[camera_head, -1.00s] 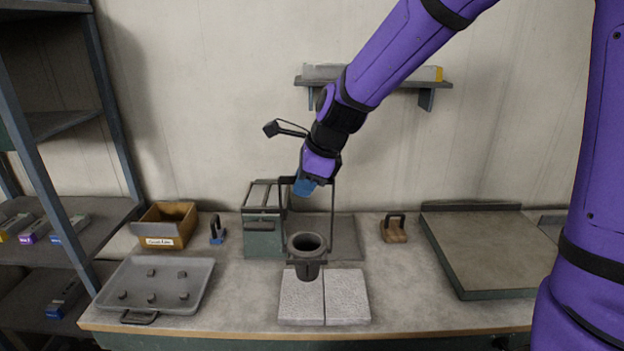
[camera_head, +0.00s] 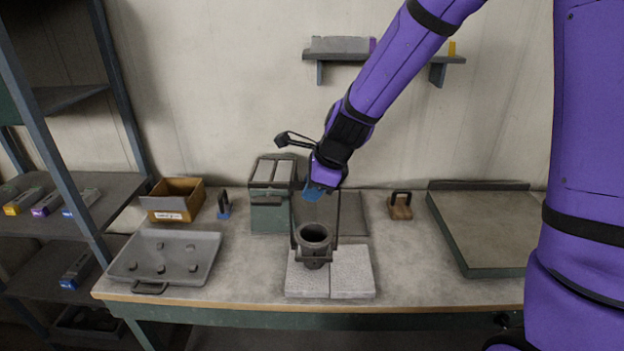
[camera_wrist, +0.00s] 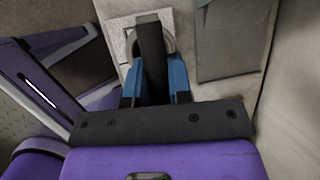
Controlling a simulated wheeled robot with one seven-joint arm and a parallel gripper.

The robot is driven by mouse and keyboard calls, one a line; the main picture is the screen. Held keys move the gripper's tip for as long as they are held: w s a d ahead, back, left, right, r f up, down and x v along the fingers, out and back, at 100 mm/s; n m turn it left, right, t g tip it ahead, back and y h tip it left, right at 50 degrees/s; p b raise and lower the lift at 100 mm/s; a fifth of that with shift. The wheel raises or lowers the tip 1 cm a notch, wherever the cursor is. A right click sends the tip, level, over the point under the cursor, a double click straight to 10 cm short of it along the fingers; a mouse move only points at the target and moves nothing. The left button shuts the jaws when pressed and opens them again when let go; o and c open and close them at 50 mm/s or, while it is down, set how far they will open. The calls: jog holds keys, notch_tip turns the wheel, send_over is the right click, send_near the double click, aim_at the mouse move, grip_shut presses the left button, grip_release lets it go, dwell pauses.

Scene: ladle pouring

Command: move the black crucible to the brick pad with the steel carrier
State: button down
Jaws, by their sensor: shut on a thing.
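The black crucible (camera_head: 314,237) hangs upright in the ring of the steel carrier (camera_head: 293,212), over the left part of the pale brick pad (camera_head: 351,272). Whether its base touches the bricks I cannot tell. My gripper (camera_head: 317,190) is above it, shut on the top of the carrier. In the wrist view my blue fingertips (camera_wrist: 156,84) close on the dark carrier bar (camera_wrist: 152,50). Behind the bar, part of the crucible's round rim and a pale brick (camera_wrist: 117,35) show. The bar hides most of the crucible there.
A green metal box (camera_head: 270,215) stands just behind left of the carrier. A grey tray with several small lumps (camera_head: 166,258) and a cardboard box (camera_head: 172,201) are at left. A wooden-based handled block (camera_head: 400,207) and a large slab (camera_head: 480,235) are at right.

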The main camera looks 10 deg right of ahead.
jog(key=shift+f, duration=2.3)
jog(key=s+a+r, duration=0.3)
jog(key=s+r, duration=0.1)
jog(key=s, duration=0.8)
jog(key=shift+a+r, duration=0.2)
dwell(0.6)
